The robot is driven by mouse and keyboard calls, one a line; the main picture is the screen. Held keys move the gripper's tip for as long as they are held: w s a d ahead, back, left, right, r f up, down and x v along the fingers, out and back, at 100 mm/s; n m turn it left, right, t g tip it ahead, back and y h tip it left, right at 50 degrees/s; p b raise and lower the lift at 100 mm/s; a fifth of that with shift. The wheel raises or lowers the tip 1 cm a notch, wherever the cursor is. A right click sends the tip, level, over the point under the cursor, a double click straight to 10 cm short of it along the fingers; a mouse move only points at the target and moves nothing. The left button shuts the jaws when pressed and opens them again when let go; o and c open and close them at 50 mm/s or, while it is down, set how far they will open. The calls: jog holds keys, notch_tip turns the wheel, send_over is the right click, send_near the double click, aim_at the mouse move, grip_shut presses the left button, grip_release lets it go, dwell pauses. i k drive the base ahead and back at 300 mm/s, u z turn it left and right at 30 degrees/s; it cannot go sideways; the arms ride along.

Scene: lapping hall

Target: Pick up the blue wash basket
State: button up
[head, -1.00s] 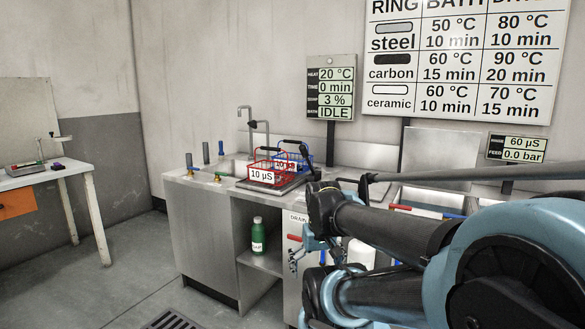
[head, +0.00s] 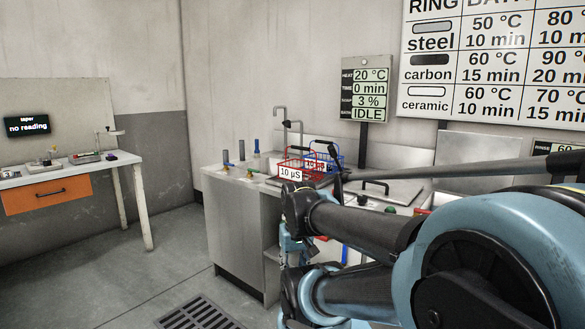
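The blue wash basket (head: 334,158) is a wire basket with a dark handle grip. It stands on the steel counter (head: 242,189), behind and right of a red wire basket (head: 293,160), which partly hides it. The red basket carries a white "10 µS" label. My gripper (head: 291,250) hangs low in front of the counter, nearer to me than the baskets and apart from them. It is small and partly hidden by my arm, so its fingers cannot be made out.
A lidded bath (head: 400,190) lies to the right, partly behind my arm. A table with an orange drawer (head: 46,194) is at far left. The floor between, with a drain grate (head: 198,312), is clear.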

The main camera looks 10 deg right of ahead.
aim_at(321, 141)
jog(key=u, duration=2)
jog(key=i, duration=2.1)
jog(key=z, duration=3.5)
